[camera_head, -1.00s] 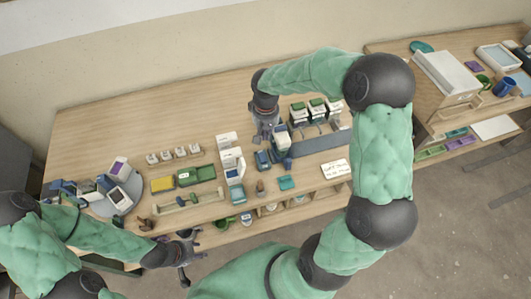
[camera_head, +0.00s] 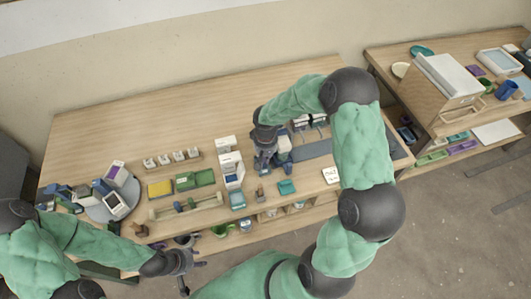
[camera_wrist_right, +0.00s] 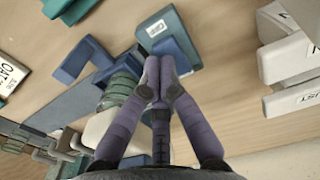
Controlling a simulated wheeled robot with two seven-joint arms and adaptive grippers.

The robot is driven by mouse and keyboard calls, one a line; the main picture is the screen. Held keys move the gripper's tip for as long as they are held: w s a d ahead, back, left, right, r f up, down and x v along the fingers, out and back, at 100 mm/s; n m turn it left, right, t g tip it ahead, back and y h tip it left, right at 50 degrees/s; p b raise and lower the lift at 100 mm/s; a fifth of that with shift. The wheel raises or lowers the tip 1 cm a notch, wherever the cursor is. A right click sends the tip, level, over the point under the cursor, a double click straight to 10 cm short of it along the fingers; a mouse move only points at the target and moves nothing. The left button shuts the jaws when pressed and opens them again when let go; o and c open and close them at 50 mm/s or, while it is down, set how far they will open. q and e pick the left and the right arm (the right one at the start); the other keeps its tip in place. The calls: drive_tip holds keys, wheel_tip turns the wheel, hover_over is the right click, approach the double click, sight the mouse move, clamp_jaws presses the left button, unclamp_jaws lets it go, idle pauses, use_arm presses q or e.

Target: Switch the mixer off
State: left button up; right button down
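The mixer appears to be the blue-and-white device (camera_head: 284,146) beside my right gripper, which partly hides it in the head view. In the right wrist view, a teal block with a small white label (camera_wrist_right: 157,28) stands above a dark blue block (camera_wrist_right: 178,52). The label is too small to read surely. My right gripper (camera_head: 262,164) has its fingers together; in the right wrist view the fingertips (camera_wrist_right: 160,70) are at the dark blue block, and I cannot tell whether they touch it. My left gripper (camera_head: 190,272) is spread and empty at the table's front edge.
White labelled boxes (camera_head: 230,165) stand left of my right gripper. A white card (camera_head: 331,175) lies to the right. Yellow and green blocks (camera_head: 195,180), small white containers (camera_head: 172,158) and a round grey stand (camera_head: 122,205) are further left. The table's back is clear.

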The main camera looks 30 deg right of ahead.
drive_tip(key=shift+f, duration=0.55)
